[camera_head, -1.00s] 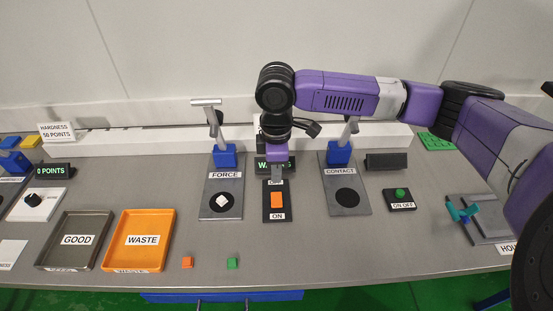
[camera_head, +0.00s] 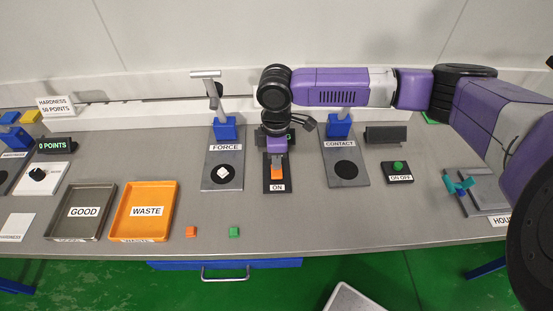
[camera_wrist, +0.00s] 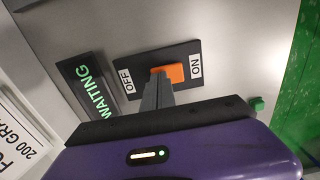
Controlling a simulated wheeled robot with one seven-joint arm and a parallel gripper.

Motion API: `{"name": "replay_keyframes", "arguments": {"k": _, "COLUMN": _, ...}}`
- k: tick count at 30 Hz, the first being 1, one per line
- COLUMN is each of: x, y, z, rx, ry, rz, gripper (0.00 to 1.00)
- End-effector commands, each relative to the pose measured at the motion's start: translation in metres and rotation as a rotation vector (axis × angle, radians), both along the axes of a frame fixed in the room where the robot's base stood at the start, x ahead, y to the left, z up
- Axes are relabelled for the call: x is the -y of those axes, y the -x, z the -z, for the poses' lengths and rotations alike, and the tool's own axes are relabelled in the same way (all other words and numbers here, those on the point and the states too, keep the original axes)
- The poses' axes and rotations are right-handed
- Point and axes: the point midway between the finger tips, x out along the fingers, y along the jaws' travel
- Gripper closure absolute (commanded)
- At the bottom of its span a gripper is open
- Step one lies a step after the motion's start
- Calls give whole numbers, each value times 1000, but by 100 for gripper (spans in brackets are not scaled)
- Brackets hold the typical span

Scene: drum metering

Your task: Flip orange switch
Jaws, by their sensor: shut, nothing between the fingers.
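The orange switch (camera_head: 277,174) sits on a black plate (camera_head: 268,186) in the middle of the bench, with an ON label in front of it. The wrist view shows the orange switch (camera_wrist: 174,73) between the OFF and ON labels. My gripper (camera_head: 277,160) is shut and empty, pointing down over the switch's far part. In the wrist view, my gripper's fingertips (camera_wrist: 160,82) overlap the OFF-side end of the orange switch. I cannot tell if they touch it. The OFF label is hidden by my gripper in the head view.
A display reading WAITING (camera_wrist: 90,88) stands behind the switch. The FORCE stand (camera_head: 223,165) is to the left and the CONTACT stand (camera_head: 344,160) to the right. GOOD (camera_head: 63,236) and WASTE (camera_head: 128,236) trays lie further left.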

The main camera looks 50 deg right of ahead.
Motion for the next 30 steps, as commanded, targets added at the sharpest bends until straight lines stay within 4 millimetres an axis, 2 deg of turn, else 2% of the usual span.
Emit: {"name": "replay_keyframes", "arguments": {"k": 30, "x": -12, "y": 9, "z": -3, "rx": -12, "ry": -12, "rz": -1, "gripper": 100}}
